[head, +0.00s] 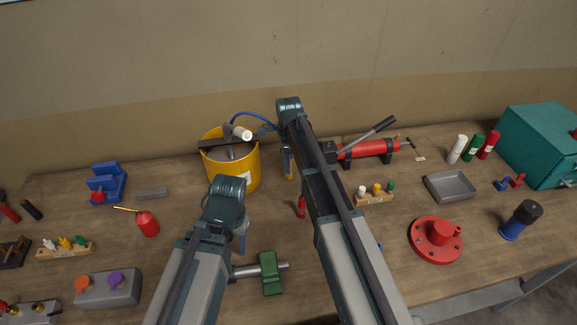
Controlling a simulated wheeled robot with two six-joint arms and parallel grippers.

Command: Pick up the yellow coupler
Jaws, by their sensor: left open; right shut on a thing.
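A yellow coupler (377,188) stands upright between a white and a green one in a wooden rack (374,199) right of my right arm. Another yellow coupler (65,243) stands in a similar rack (66,252) at the far left. My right gripper (288,170) points down right of the yellow drum (233,170), left of the nearer yellow coupler. It is shut at what looks like the end of the blue hose (250,115), with a small yellow part; my wrist hides much of it. My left gripper (240,240) is open and empty, pointing down over the bench before the drum.
A small red item (301,207) is by my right arm. A red pump (368,149), grey tray (450,186) and red flange (436,240) lie right. A red oil can (147,223) stands left.

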